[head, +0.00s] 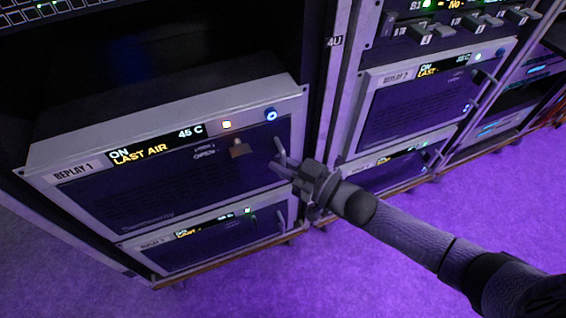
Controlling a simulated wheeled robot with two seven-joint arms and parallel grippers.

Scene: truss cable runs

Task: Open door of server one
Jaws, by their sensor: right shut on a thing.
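The upper left server (170,180) carries the label "REPLAY 1" and a display reading "ON LAST AIR" and "45 C". A pale handle (281,153) stands at the door's right side. My right gripper (292,168) is at this handle and shut on it; the fingers partly hide its lower end. My left gripper is not in view.
Another server (215,238) sits directly below in the same rack. A second rack with more servers (425,95) stands to the right, with a post (342,80) between. The purple floor (330,275) in front is clear apart from my right arm.

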